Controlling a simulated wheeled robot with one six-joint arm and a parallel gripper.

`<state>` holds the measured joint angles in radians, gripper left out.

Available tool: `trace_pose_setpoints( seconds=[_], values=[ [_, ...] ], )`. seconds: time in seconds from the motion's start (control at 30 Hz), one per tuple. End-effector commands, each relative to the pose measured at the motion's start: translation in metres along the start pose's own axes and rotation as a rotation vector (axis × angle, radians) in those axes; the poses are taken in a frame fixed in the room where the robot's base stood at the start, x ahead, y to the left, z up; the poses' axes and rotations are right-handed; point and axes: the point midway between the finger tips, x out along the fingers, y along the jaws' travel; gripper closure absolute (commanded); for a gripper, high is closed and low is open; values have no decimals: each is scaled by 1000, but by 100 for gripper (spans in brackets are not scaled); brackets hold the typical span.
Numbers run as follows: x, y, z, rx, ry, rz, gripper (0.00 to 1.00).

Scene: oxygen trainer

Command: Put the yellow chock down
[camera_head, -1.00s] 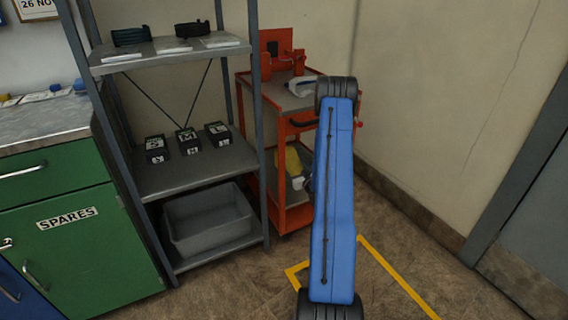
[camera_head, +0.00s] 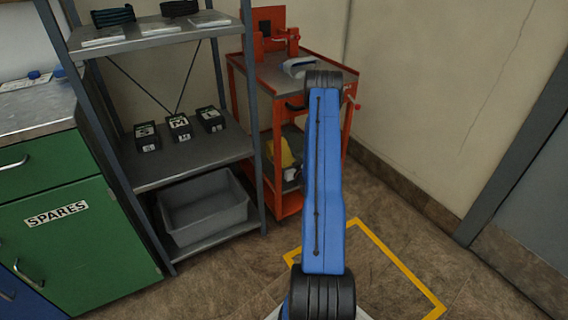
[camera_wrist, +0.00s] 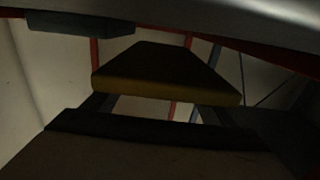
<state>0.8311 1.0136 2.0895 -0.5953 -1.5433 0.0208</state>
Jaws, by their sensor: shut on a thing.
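The yellow chock (camera_head: 286,153) shows in the head view inside the red trolley (camera_head: 279,207), below its top shelf, partly hidden by my blue arm. In the wrist view the chock (camera_wrist: 165,75) is a dark yellow wedge in shadow, narrower at the top. My gripper (camera_wrist: 160,101) is shut on it, with a finger toward each end of its lower edge. In the head view only a small pale part of my gripper (camera_head: 291,173) shows beside the arm. I cannot tell whether the chock touches the trolley's lower shelf.
A grey shelf rack (camera_head: 190,161) stands close left of the trolley, with black labelled boxes and a grey bin (camera_head: 203,207). A green cabinet (camera_head: 75,240) is at the left. Yellow floor tape (camera_head: 395,262) marks the floor at the right. The wall is close behind the trolley.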

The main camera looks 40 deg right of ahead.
Motion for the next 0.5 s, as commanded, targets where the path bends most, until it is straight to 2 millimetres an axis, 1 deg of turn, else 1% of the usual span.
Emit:
trace_pose_setpoints(
  seconds=[0.1,0.23,0.5],
  values=[
    [0,0,16,1,0,0,68],
    [0,0,29,1,0,0,68],
    [0,0,30,0,1,0,68]
  ],
)
